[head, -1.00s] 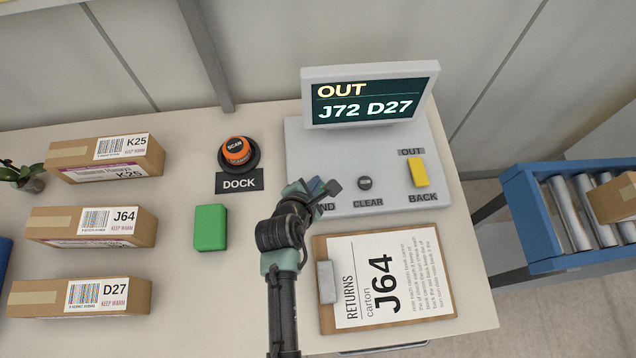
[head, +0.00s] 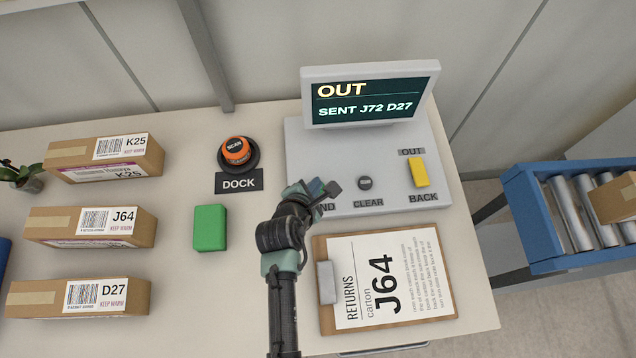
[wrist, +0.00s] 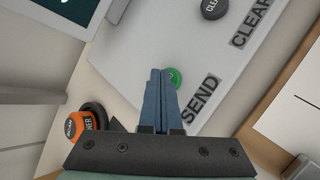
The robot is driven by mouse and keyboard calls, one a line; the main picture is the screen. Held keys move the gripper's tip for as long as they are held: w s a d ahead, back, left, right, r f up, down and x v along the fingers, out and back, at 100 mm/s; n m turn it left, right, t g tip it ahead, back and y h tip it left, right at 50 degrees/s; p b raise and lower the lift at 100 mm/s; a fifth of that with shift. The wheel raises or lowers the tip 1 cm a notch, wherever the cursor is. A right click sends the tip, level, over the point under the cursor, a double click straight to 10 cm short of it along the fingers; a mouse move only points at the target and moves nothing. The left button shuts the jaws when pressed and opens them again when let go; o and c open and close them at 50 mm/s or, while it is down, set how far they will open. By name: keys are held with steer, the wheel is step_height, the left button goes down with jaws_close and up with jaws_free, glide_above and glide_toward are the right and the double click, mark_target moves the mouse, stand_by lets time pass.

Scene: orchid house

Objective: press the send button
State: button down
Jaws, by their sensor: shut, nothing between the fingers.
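The send button (wrist: 174,76) is a small green round button on the grey console (head: 336,160), beside the SEND label (wrist: 200,99) in the wrist view. My gripper (head: 318,188) is shut with nothing in it, its fingertips over the button and partly covering it. I cannot tell from the pictures whether the fingertips still touch it. In the head view my gripper hides the button and part of its label. The console's screen (head: 372,96) reads "OUT" and "SENT J72 D27".
The dark CLEAR button (head: 365,183) and yellow OUT/BACK switch (head: 419,172) are to the right. An orange SCAN device (head: 237,151) sits in the dock. A green block (head: 210,228), a clipboard (head: 437,296) marked J64 and cartons (head: 50,226) lie around. A roller conveyor (head: 530,215) stands right.

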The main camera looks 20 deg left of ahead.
steer(key=shift+r+p, duration=0.8)
steer(key=shift+p, duration=0.15)
step_height(320, 180, up, 5)
steer(key=p, duration=0.5)
steer(key=shift+r+p, duration=0.1)
steer(key=shift+p, duration=0.2)
